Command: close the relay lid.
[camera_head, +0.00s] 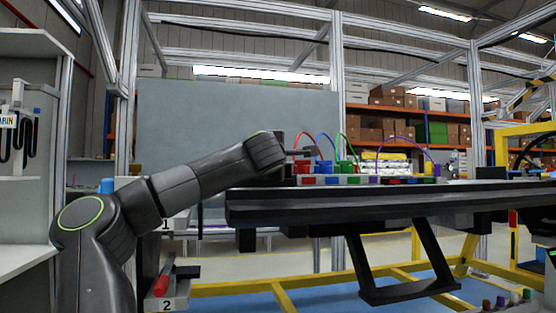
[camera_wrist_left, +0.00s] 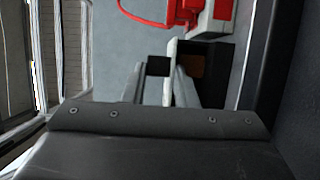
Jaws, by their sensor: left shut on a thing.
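My left gripper (camera_head: 304,151) reaches in from the left over the dashboard module and is beside the red connector at its left end. In the left wrist view, its fingers (camera_wrist_left: 174,72) are shut on a thin pale plate (camera_wrist_left: 172,48), which looks like the relay lid. The plate stands roughly upright between the dark fingertips. The relay box behind it is mostly hidden, and I cannot tell the lid's exact angle. My right gripper is not in view.
A red connector (camera_wrist_left: 182,12) with a red cable lies just beyond the fingers. Green, blue and purple connectors and looping cables line the module (camera_head: 400,203). A grey panel (camera_head: 230,115) stands behind.

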